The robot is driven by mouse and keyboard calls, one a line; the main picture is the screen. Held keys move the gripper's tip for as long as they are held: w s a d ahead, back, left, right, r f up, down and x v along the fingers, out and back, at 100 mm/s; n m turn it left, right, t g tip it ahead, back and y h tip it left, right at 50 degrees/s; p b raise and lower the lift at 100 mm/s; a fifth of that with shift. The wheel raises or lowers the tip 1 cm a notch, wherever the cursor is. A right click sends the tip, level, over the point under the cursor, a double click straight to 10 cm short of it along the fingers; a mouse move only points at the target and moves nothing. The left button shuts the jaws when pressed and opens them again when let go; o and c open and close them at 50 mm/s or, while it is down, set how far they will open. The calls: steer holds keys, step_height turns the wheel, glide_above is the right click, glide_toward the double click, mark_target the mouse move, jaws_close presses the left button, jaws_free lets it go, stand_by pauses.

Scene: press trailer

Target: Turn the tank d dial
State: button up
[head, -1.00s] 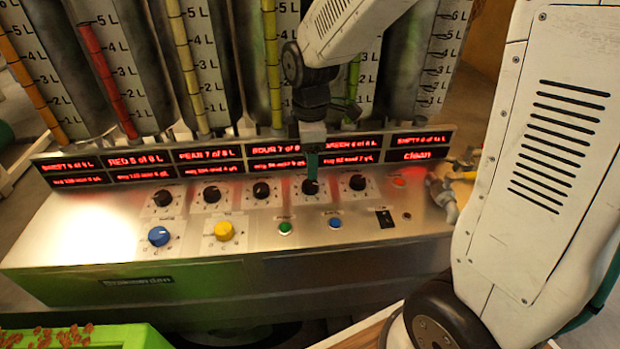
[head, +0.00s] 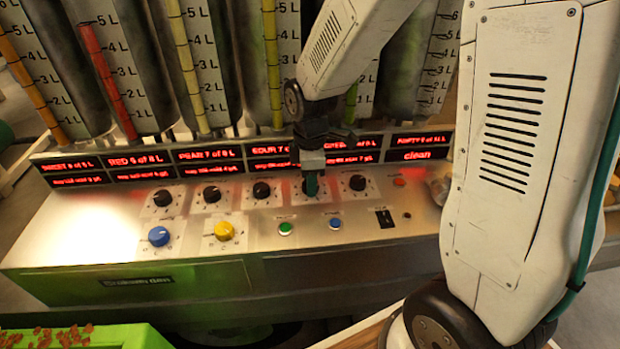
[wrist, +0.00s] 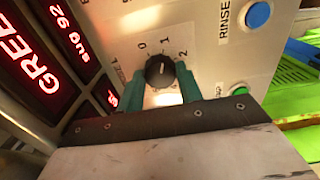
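The dial at my gripper is a black round knob (wrist: 160,70) on a white scale plate with numbers around it, seen in the wrist view. In the head view it is the fourth black knob from the left, mostly hidden behind my gripper (head: 312,185). In the wrist view, the teal fingers of my gripper (wrist: 162,82) stand on either side of the knob, with a narrow gap showing. The fingers look open, with the tips close to the knob. The knob's pointer is hard to read.
Other black knobs (head: 261,190) sit in the same row. Red-lit displays (head: 208,154) and tall tanks stand behind.

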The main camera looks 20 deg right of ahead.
steer(key=shift+m, duration=0.4)
steer(key=m, duration=0.3)
steer(key=shift+m, duration=2.5)
steer(key=o, duration=1)
steer(key=shift+r, duration=0.1)
step_height(320, 180, up, 8)
steer(key=shift+f, duration=0.15)
